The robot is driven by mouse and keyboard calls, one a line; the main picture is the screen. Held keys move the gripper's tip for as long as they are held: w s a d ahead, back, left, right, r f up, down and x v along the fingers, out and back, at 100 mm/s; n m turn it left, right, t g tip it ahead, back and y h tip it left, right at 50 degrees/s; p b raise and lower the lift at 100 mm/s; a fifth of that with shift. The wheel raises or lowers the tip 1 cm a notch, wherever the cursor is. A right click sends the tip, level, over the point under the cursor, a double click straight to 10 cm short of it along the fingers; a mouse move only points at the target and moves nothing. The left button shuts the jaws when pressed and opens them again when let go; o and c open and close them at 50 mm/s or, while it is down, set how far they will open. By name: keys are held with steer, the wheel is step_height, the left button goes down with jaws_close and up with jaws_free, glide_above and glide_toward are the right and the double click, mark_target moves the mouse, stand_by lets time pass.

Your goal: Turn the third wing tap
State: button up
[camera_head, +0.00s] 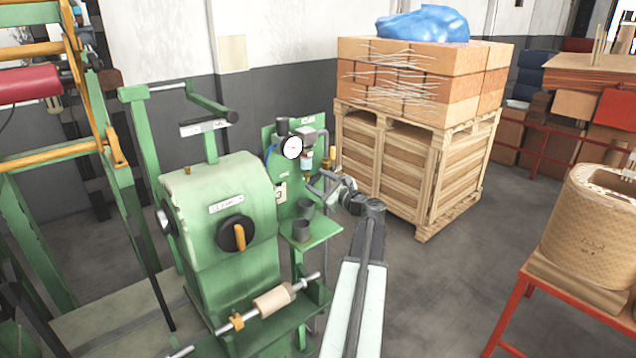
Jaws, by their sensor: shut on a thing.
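A green panel (283,170) behind the green machine carries a round white gauge (291,148), a clear-bowled air unit (307,160) and small fittings. A small yellow fitting (330,158) shows at the panel's right edge. My gripper (316,184) is at the panel's right side, below the air unit and the yellow fitting. Its fingers are shut on a small part that is too small and too covered to make out. I cannot tell the wing taps apart or see which is the third.
The green machine (228,215) with a black knob is at left. A wooden crate (415,175) bearing bricks stands behind right. Grey floor is free between the crate and the red-framed table (527,285).

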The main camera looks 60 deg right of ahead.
steer(key=shift+n, duration=0.3)
steer(key=n, duration=0.5)
steer(key=shift+n, duration=0.4)
steer(key=n, duration=0.5)
steer(key=shift+n, duration=0.4)
steer(key=o, duration=1.4)
steer(key=v, duration=0.8)
steer(key=shift+w, duration=0.1)
